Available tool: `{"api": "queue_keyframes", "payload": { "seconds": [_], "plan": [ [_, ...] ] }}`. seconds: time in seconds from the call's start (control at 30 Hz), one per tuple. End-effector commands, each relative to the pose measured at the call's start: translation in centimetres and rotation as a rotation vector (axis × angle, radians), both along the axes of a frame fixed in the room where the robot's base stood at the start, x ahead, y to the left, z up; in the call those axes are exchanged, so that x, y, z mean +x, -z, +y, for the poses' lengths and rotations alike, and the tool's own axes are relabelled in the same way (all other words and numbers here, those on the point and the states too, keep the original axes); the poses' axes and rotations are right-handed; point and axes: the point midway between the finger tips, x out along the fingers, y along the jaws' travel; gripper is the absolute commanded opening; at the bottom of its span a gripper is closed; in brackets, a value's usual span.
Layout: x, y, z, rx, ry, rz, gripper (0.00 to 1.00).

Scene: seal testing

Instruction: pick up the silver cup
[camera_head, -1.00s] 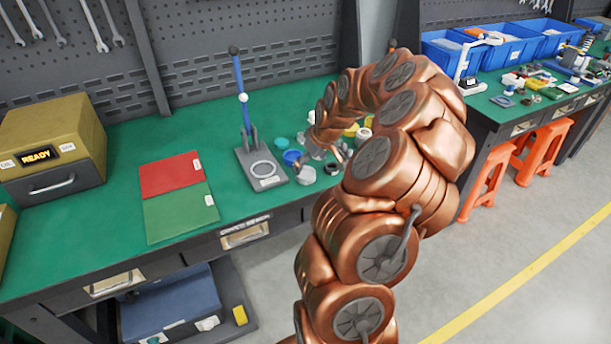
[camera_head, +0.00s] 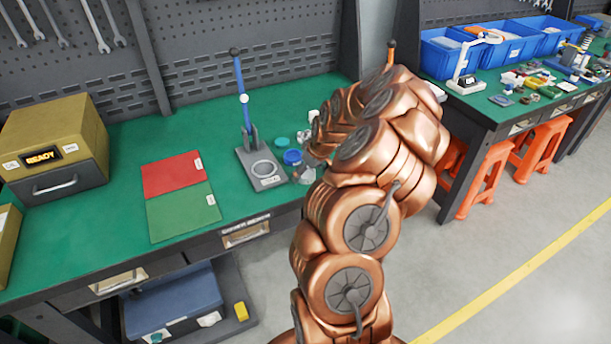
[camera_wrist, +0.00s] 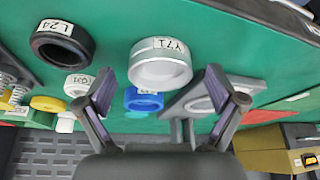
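The silver cup, labelled Y71, is in the upper middle of the wrist view (camera_wrist: 160,65), its pale round face turned toward the camera. In the head view it is a small grey shape (camera_head: 304,174) near the bench's front edge, partly covered by my arm. My gripper (camera_wrist: 161,90) is open in the wrist view, with one dark finger on each side below the cup. Nothing is between the fingers, and the cup appears apart from them. In the head view my gripper is mostly hidden by the arm.
A black ring labelled L24 (camera_wrist: 62,44), a white cup (camera_wrist: 78,85) and a blue cup (camera_wrist: 143,100) lie nearby. A grey stand (camera_head: 262,170) with a blue post is left of the cup. Red and green panels (camera_head: 180,197) and a yellow READY box (camera_head: 50,140) stand farther left.

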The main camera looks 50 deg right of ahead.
Motion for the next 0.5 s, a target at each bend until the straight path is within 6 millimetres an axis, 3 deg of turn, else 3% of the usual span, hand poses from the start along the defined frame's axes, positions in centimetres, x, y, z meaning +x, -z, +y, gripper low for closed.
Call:
{"api": "queue_keyframes", "payload": {
  "seconds": [0.07,0.5],
  "plan": [
    [0.00,0.00,0.01,0.000,0.000,0.000,0.84],
    [0.01,-0.03,0.02,0.000,0.000,0.000,0.38]
  ]
}}
